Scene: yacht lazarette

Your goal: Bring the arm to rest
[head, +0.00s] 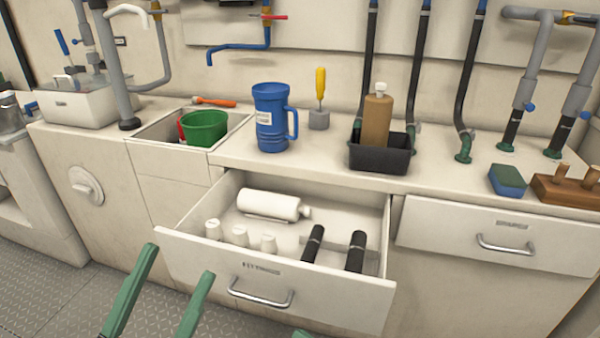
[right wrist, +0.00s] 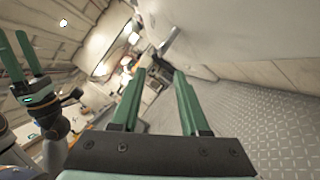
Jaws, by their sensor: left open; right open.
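My left gripper (head: 179,260) is at the lower left of the head view, in front of the open drawer. Its two green fingers are apart with nothing between them. It also shows at the left edge of the right wrist view (right wrist: 22,45). My right gripper (right wrist: 158,72) shows in the right wrist view with its green fingers apart and empty. In the head view only a small green tip at the bottom edge shows, probably part of it. Most of both arms is out of the head view.
The drawer (head: 262,273) stands open, holding a white bottle (head: 268,205), small white containers and two black cylinders. On the counter are a blue jug (head: 271,118), a black bin (head: 380,155) with a brown bottle, and a sink with a green bucket (head: 205,128). The floor (head: 65,300) at left is clear.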

